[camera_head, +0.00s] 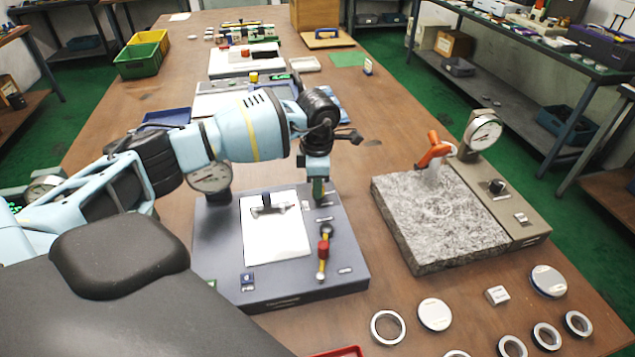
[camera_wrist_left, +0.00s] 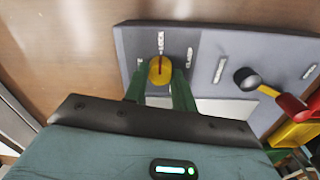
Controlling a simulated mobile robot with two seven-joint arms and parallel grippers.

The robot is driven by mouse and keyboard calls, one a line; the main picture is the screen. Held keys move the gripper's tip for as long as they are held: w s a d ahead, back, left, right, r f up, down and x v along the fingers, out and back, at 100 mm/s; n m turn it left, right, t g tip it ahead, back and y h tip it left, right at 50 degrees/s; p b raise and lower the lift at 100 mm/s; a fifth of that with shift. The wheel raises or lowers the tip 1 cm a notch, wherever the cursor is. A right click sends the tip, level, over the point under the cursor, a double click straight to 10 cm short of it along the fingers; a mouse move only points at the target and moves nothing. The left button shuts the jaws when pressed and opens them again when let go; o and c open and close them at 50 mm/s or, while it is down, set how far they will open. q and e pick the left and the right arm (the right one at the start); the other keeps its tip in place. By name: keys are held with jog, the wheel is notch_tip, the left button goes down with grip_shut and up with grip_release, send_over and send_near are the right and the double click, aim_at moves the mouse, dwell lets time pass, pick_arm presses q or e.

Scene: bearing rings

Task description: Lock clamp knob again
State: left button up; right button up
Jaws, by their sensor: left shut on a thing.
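The yellow clamp knob (camera_wrist_left: 160,70) sits on the grey fixture base (camera_wrist_left: 215,45), beside the printed words LOCK and CLAMP. My left gripper (camera_wrist_left: 160,88) has its green fingers on either side of the knob and is shut on it. A dark line shows on the knob's face; whether it lines up exactly with a mark I cannot tell. In the head view the left gripper (camera_head: 318,190) points down at the back right corner of the fixture base (camera_head: 215,270), and the knob is hidden there. My right gripper is not in view.
A lever with a red grip (camera_head: 323,248) stands on the fixture's right side. A dial gauge (camera_head: 210,178) stands at its back left. A granite block (camera_head: 440,215) with an orange-handled clamp and gauge is to the right. Several metal rings (camera_head: 388,326) lie at the front right.

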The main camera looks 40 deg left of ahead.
pick_arm(q)
jog(key=o, duration=1)
notch_tip(320, 180, up, 8)
jog(key=shift+s+f, duration=0.1)
jog(key=shift+s, duration=0.05)
jog(key=shift+d+f, duration=0.1)
dwell(0.5)
